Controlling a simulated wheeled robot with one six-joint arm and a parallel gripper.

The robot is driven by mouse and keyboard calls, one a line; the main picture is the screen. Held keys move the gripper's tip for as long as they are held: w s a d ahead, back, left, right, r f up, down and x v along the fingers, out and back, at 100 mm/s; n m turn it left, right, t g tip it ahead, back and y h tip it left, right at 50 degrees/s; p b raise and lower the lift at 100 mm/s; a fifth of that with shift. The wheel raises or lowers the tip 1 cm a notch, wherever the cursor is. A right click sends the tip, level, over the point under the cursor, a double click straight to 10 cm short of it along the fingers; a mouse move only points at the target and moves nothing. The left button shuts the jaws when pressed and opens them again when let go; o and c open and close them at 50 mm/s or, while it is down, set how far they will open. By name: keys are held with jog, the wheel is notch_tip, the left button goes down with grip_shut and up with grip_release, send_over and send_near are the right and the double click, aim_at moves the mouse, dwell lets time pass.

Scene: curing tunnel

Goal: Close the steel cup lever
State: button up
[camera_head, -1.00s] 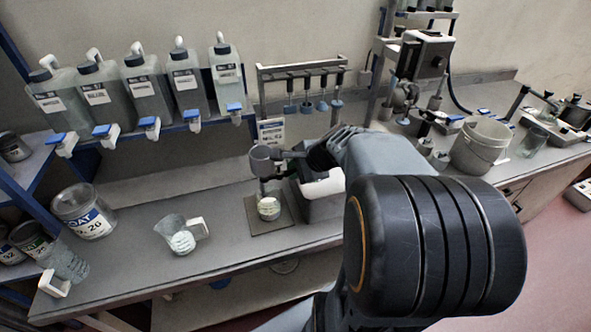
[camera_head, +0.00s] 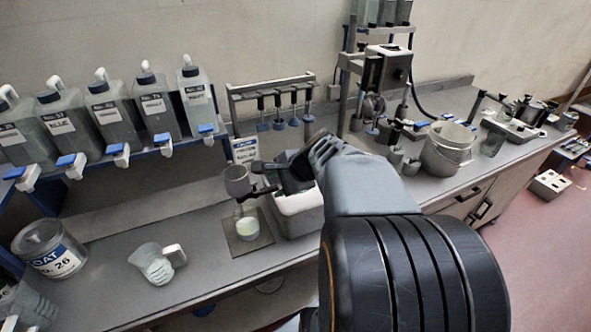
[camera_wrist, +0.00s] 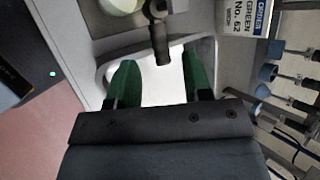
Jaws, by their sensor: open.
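The steel cup (camera_head: 237,181) is held above a pale glass jar (camera_head: 247,227) on a small square plate. A dark lever (camera_head: 264,193) sticks out from the cup's lower right side, towards my gripper (camera_head: 283,174). In the wrist view the lever (camera_wrist: 160,38) points down the picture, centred between my green fingertips (camera_wrist: 160,72) and just ahead of them. My gripper is open, with one finger on each side of the lever's line. No grip on the lever shows. The cup itself is mostly out of the wrist view.
A white-topped grey box (camera_head: 298,214) lies under my gripper. A rack with hanging tools (camera_head: 275,95) and a label card (camera_head: 244,150) stand behind. A glass jug (camera_head: 152,264) and a labelled tin (camera_head: 49,249) stand left. A grey bucket (camera_head: 446,149) stands right.

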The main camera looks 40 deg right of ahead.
jog(key=v, duration=1)
dwell(0.3)
notch_tip(320, 180, down, 6)
jog(key=s+n+g+h, duration=0.2)
jog(key=n+g, duration=0.1)
jog(key=n, duration=0.5)
jog(key=a+f+n+h, duration=0.1)
jog(key=a+f+n, duration=0.3)
jog(key=a+n, duration=0.7)
jog(key=s+a, duration=0.1)
jog(key=a, duration=0.2)
jog(key=shift+g, duration=0.3)
jog(key=shift+w+d, duration=0.1)
